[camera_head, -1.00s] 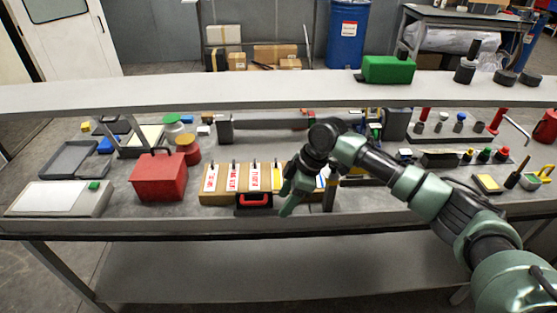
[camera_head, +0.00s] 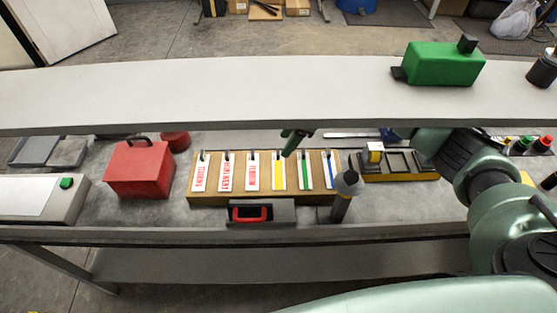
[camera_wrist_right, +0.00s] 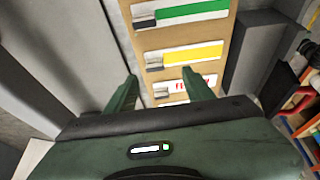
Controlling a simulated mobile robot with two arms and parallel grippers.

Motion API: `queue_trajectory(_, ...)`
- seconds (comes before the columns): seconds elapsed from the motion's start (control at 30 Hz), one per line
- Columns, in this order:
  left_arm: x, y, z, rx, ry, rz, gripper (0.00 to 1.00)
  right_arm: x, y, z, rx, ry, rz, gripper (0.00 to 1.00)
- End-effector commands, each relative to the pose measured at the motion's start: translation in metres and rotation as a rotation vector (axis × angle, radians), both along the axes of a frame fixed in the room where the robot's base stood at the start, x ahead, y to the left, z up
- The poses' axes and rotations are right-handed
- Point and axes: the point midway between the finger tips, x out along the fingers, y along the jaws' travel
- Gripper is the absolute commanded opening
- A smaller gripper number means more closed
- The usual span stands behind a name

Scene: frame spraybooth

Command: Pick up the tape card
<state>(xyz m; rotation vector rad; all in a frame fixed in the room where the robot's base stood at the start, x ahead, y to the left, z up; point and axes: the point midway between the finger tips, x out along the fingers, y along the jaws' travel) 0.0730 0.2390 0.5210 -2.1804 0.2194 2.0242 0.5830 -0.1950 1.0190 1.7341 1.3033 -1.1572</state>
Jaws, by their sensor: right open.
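A brown card board (camera_head: 262,198) on the bench holds several white cards, each under a dark clip. Three cards at the left carry red lettering (camera_head: 226,172). To their right are a yellow-striped card (camera_head: 279,172), a green-striped card (camera_head: 305,173) and a blue-striped card (camera_head: 330,171). I cannot tell which is the tape card. My right gripper (camera_head: 296,140) is above the board's back edge, near the yellow and green cards. In the right wrist view its open fingers (camera_wrist_right: 160,88) frame a red-lettered card (camera_wrist_right: 186,86), with the yellow card (camera_wrist_right: 184,55) just beyond. My left gripper is out of view.
A grey shelf (camera_head: 200,92) runs across above the bench, close behind my right gripper. A dark bottle (camera_head: 344,195) and a dark box with a red handle (camera_head: 262,213) stand at the board's front. A red box (camera_head: 139,171) is at the left, a yellow-edged tray (camera_head: 400,175) at the right.

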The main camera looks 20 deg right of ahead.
Motion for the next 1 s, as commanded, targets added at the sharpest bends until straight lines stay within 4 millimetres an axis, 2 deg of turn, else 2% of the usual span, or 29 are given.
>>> queue_trajectory(0.17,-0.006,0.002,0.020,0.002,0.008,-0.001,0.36,0.006,0.009,-0.017,0.000,0.005,0.000,0.53)
queue_trajectory(0.33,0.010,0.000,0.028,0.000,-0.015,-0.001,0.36,0.009,0.017,-0.041,0.000,0.003,0.000,0.53)
queue_trajectory(0.47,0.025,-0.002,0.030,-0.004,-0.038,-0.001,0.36,0.010,0.019,-0.048,0.000,0.001,0.001,0.53)
queue_trajectory(0.63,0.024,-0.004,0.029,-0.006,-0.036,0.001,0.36,0.010,0.018,-0.049,0.000,0.000,0.001,0.53)
queue_trajectory(0.67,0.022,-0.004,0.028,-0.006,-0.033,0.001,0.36,0.010,0.018,-0.049,0.000,0.000,0.001,0.47)
queue_trajectory(0.83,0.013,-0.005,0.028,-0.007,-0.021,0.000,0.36,0.010,0.018,-0.048,0.000,0.000,0.000,0.00)
queue_trajectory(1.0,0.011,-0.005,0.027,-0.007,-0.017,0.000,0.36,0.011,0.018,-0.048,0.000,0.000,0.000,0.00)
